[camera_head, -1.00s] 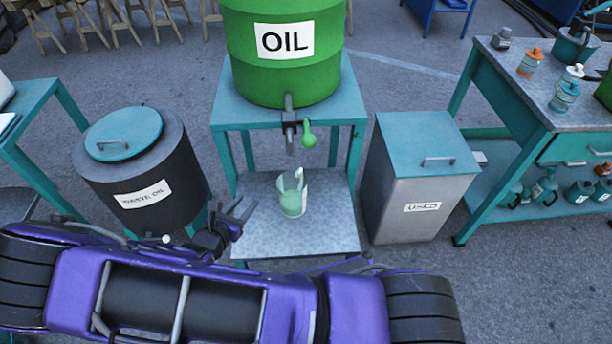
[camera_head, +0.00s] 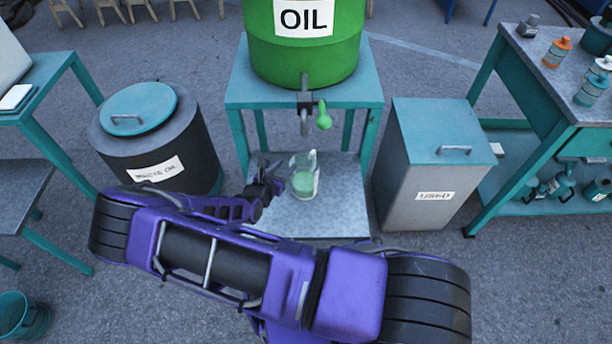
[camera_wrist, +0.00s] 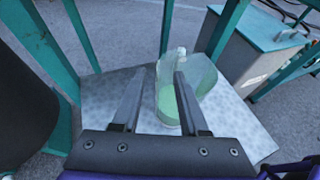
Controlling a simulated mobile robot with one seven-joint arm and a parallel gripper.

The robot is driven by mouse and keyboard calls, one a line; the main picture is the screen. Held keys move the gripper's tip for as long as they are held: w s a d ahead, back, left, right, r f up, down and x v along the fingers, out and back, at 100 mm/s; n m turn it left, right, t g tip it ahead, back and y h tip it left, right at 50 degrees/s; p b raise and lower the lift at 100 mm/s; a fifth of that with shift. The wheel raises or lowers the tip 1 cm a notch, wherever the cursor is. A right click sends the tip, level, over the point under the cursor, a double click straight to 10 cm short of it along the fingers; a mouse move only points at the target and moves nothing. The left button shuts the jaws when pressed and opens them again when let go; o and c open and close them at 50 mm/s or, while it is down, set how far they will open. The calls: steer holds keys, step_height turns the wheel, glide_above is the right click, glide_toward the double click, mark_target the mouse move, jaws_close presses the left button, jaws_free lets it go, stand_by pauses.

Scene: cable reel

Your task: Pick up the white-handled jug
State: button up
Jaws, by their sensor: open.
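The jug (camera_head: 304,178) is clear with green liquid low inside and a pale, whitish handle. It stands upright on the grey lower shelf (camera_head: 325,215) of the teal stand, below the oil drum's tap. In the wrist view the jug (camera_wrist: 168,100) is just beyond my fingers, in line with the gap and the right finger, which overlaps it in the picture. My gripper (camera_head: 272,172) is open and empty, just left of the jug in the head view. In the wrist view my gripper (camera_wrist: 158,82) shows both fingers apart. Whether a finger touches the jug I cannot tell.
The green oil drum (camera_head: 305,55) with its tap (camera_head: 306,105) stands above the shelf. A waste oil bin (camera_head: 160,140) is at left, and a used bin (camera_head: 430,165) is at right. The stand's teal legs flank the shelf. A workbench (camera_head: 570,90) holds several bottles.

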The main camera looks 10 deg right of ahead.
mark_target(291, 162)
steer(key=x, duration=0.4)
steer(key=shift+w+d+f, duration=0.1)
steer(key=shift+w+d, duration=0.1)
steer(key=shift+d, duration=0.05)
jaws_close()
stand_by(1.2)
